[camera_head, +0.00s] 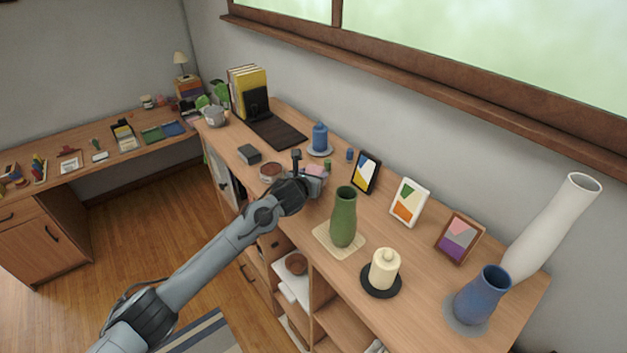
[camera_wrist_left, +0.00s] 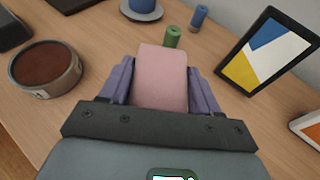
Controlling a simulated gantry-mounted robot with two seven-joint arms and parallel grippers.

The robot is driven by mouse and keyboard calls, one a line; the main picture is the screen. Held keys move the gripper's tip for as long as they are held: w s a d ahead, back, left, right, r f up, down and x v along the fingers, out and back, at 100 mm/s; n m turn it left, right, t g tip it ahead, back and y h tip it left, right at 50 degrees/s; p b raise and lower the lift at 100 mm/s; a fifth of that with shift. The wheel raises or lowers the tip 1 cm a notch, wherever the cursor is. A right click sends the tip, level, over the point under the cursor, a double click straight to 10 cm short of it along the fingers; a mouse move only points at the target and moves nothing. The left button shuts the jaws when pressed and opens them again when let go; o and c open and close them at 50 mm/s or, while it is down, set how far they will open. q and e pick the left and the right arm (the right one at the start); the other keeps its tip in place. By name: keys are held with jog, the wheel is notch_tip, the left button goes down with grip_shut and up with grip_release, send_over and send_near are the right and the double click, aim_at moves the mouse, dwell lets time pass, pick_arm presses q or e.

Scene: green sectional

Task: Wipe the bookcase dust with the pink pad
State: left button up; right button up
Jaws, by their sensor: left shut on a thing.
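The pink pad (camera_wrist_left: 162,78) is a flat, rounded block between the two purple fingers of my left gripper (camera_wrist_left: 160,88) in the left wrist view. The gripper is shut on it. In the head view my left gripper (camera_head: 314,176) is over the bookcase top (camera_head: 297,222), and a bit of the pink pad (camera_head: 314,169) shows at its fingers. I cannot tell whether the pad touches the wood. No dust is clearly visible on the wood around the pad. My right gripper is not in view.
Close by stand a round brown-topped tin (camera_wrist_left: 46,70), small green (camera_wrist_left: 172,37) and blue (camera_wrist_left: 199,17) cylinders, and a picture frame (camera_wrist_left: 266,52). A blue bottle (camera_head: 320,137) is behind.

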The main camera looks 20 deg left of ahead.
pick_arm(q)
jog(key=shift+r+p, duration=1.25)
jog(key=shift+r, duration=0.95)
